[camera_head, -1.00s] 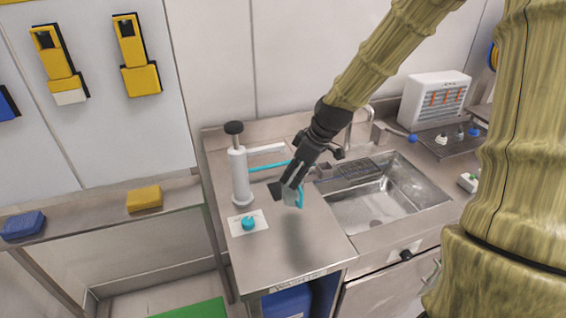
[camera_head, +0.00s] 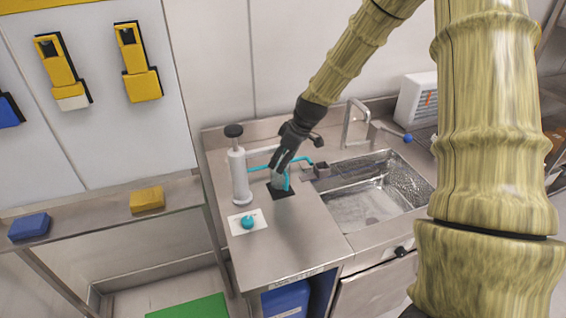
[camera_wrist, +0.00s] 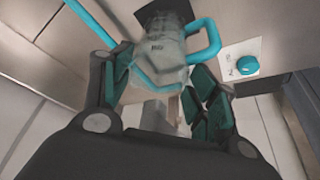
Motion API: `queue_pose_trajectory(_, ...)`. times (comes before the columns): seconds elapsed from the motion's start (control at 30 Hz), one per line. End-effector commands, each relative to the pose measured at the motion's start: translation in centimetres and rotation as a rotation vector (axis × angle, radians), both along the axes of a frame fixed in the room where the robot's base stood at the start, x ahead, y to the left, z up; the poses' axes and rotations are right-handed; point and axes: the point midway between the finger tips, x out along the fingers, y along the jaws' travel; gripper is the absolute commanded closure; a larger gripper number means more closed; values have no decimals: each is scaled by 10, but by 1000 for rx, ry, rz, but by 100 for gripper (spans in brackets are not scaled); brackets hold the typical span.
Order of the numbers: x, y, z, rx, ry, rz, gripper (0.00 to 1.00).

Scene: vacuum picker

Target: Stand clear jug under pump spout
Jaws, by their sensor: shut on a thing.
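The clear jug (camera_head: 278,179) with its teal handle (camera_head: 287,181) is over the black square pad (camera_head: 284,192) on the steel counter. It also shows in the wrist view (camera_wrist: 158,58), roughly upright. I cannot tell whether its base touches the pad. My gripper (camera_head: 281,166) is shut on the jug, with fingers on both sides of it in the wrist view (camera_wrist: 160,85). The white pump (camera_head: 239,178) with its black knob (camera_head: 233,130) stands just left of the jug. Its spout is hard to make out behind my gripper.
A teal hose (camera_head: 303,159) runs behind the jug. A teal knob on a white plate (camera_head: 247,223) lies in front of the pump. The sink (camera_head: 375,195) with a tap (camera_head: 347,125) is to the right. The front counter (camera_head: 290,240) is clear.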

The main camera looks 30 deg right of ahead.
Motion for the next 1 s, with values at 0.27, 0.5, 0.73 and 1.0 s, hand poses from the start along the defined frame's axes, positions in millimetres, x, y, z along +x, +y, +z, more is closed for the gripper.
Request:
queue_pose_trajectory(0.27, 0, 0, -22, -1, 0, 0, 72)
queue_pose_trajectory(0.5, 0, 0, -23, -1, -1, 1, 72)
queue_pose_trajectory(0.73, 0, 0, -26, -1, -1, 1, 28)
queue_pose_trajectory(1.0, 0, 0, -26, -1, -1, 1, 19)
